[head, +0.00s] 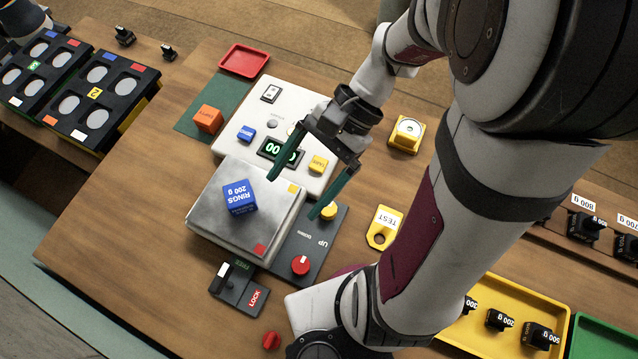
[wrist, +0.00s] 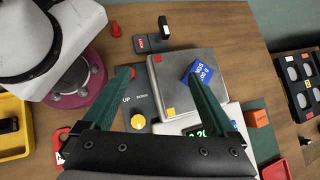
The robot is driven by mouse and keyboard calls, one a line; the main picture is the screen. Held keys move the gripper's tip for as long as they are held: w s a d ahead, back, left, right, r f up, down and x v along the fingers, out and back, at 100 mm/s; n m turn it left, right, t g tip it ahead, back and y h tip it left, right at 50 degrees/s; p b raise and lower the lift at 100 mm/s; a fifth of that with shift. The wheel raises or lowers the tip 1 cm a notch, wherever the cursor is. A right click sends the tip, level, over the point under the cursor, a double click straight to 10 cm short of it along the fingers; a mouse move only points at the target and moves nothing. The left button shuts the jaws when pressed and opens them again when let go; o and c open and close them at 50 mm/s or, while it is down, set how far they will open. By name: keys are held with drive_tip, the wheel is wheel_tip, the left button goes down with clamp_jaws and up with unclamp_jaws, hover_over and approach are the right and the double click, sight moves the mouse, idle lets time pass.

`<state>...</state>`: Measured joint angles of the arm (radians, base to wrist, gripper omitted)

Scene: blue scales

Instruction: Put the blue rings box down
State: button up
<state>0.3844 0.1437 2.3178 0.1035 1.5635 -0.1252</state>
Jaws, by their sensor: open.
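The blue rings box (head: 240,197), marked "RINGS 200 g", rests on the silver pan of the scale (head: 208,222). In the wrist view the box (wrist: 199,72) sits near the pan's edge, close to one fingertip and partly hidden by that finger. My gripper (head: 292,198) is open and empty, its two green fingers spread wide to the right of the box. In the wrist view the gripper (wrist: 160,70) spans part of the pan (wrist: 172,88). The scale's green-digit display (head: 280,152) is partly covered by a finger.
A dark panel with a red knob (head: 300,265) lies beside the pan, and a lock switch (head: 238,288) in front. An orange cube (head: 208,118) is on a green mat. A yellow TEST tag (head: 384,226) lies right. Bare wood (head: 130,200) is clear at left.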

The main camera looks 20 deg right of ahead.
drive_tip(key=s+d+r+n+t+h, duration=0.1)
drive_tip(key=s+r+n+t+h, duration=0.1)
drive_tip(key=s+n+h, duration=0.4)
drive_tip(key=shift+s+r+n+t+h, duration=0.25)
drive_tip(key=shift+s+n+t+h, duration=0.05)
drive_tip(key=shift+s+t, duration=0.15)
drive_tip(key=shift+d, duration=0.1)
idle(4.7)
drive_tip(key=shift+o, duration=0.4)
wheel_tip(320, 180, up, 2)
drive_tip(key=m+h, duration=0.3)
drive_tip(key=m, duration=0.9)
hover_over(237, 194)
drive_tip(key=shift+m, duration=0.3)
wheel_tip(237, 194, down, 15)
drive_tip(key=shift+f, duration=0.15)
